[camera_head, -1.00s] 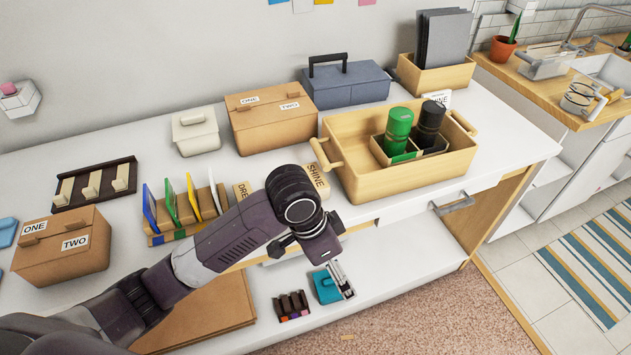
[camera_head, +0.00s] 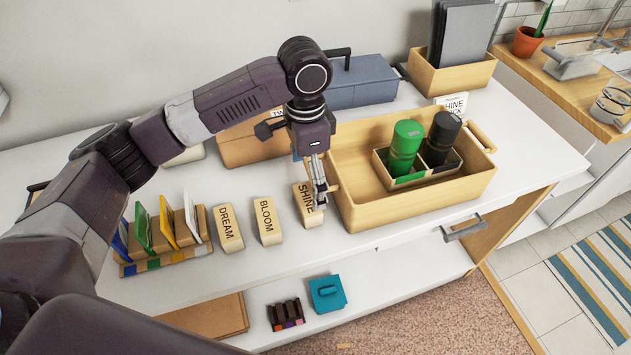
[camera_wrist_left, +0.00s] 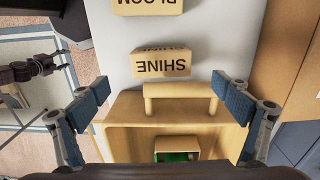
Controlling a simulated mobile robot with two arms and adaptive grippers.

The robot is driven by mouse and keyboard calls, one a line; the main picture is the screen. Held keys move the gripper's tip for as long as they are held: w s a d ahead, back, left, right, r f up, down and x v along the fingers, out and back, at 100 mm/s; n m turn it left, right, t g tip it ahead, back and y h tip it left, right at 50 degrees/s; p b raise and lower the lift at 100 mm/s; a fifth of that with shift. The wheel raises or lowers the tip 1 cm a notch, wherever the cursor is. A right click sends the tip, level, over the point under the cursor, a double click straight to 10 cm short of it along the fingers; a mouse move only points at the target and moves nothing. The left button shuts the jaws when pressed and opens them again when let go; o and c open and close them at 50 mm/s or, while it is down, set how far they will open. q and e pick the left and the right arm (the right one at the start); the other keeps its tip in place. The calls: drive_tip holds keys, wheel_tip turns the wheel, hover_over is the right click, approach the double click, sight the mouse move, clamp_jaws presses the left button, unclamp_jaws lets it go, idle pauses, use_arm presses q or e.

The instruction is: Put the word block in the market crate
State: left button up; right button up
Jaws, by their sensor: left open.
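Three wooden word blocks stand in a row on the table: DREAM (camera_head: 228,229), BLOOM (camera_head: 267,221) and SHINE (camera_head: 303,213). The wooden crate (camera_head: 400,210) with two handles is just right of SHINE. My left gripper (camera_head: 318,190) is open and empty, over the gap between SHINE and the crate, partly covering both. In the left wrist view its spread fingers (camera_wrist_left: 160,97) frame the crate's near handle (camera_wrist_left: 180,90), with SHINE (camera_wrist_left: 160,64) just beyond.
The crate holds a divided caddy with a green canister (camera_head: 404,150) and a black canister (camera_head: 441,138). A label card (camera_head: 453,103) stands behind it. A rack of coloured cards (camera_head: 165,245) is left of the blocks. The table strip before the blocks is clear.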

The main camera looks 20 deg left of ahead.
sight(307, 198)
use_arm(q)
drive_tip(key=shift+w+f, duration=0.1)
drive_tip(key=shift+w, duration=0.25)
drive_tip(key=shift+a+f, duration=0.1)
drive_tip(key=shift+f, duration=0.15)
drive_tip(key=f+p, duration=0.1)
drive_tip(key=f, duration=0.1)
drive_tip(key=s+f+p, duration=0.1)
drive_tip(key=shift+s+a+f, duration=0.1)
drive_tip(key=shift+f, duration=0.3)
drive_tip(key=shift+w+f, duration=0.25)
drive_tip(key=shift+f, duration=1.1)
drive_tip(key=c, duration=1.4)
use_arm(e)
drive_tip(key=shift+s+a+r, duration=0.2)
drive_tip(key=shift+s+r, duration=0.85)
use_arm(q)
drive_tip(key=shift+r, duration=0.1)
